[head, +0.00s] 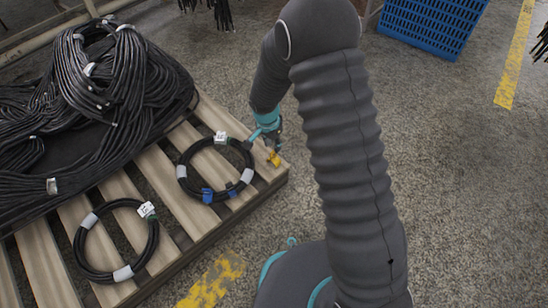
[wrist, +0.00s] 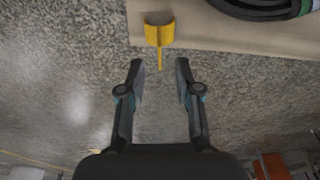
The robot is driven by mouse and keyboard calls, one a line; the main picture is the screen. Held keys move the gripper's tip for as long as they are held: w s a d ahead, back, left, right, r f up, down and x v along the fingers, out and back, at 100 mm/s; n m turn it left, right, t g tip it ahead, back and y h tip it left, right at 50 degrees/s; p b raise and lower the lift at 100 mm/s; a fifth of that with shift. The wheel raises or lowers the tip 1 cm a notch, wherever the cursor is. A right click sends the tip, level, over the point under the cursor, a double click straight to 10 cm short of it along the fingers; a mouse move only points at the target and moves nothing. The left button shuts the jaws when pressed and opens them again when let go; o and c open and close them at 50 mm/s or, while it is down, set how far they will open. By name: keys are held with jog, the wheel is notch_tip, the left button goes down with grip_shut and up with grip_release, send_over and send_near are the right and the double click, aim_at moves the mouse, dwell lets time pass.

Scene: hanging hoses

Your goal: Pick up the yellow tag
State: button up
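The yellow tag (head: 274,159) lies at the right corner of the wooden pallet in the head view, beside a coiled black hose. In the wrist view the yellow tag (wrist: 159,33) is at the top centre on the pale pallet board, with a thin yellow strip pointing down past the board's edge. My gripper (wrist: 158,68) is open and empty, its two fingers apart, with the strip's lower end at the gap between the fingertips. In the head view my gripper (head: 268,135) is right by the tag, its fingers small and partly hidden.
Two hose coils, one with blue clips (head: 216,170) and one nearer (head: 116,240), lie on the pallet (head: 38,262). A big hose heap (head: 85,100) covers its left side. A blue crate (head: 432,22) stands at the back right.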

jog(key=f, duration=0.4)
jog(key=shift+w+d+f+b, duration=0.2)
jog(key=shift+w+f+b, duration=0.05)
jog(key=shift+f+b, duration=0.05)
grip_shut()
jog(key=shift+r, duration=0.15)
jog(key=shift+r, duration=0.65)
notch_tip(320, 180, up, 3)
jog(key=shift+p, duration=0.45)
jog(key=s+d+r, duration=0.2)
jog(key=d+r, duration=0.1)
jog(key=d, duration=0.2)
jog(key=s+d+r+p, duration=0.1)
jog(key=s+d+r, duration=0.1)
jog(key=d, duration=0.3)
jog(key=shift+s+d+r, duration=0.25)
jog(key=shift+d+r, duration=0.15)
jog(key=shift+r, duration=0.35)
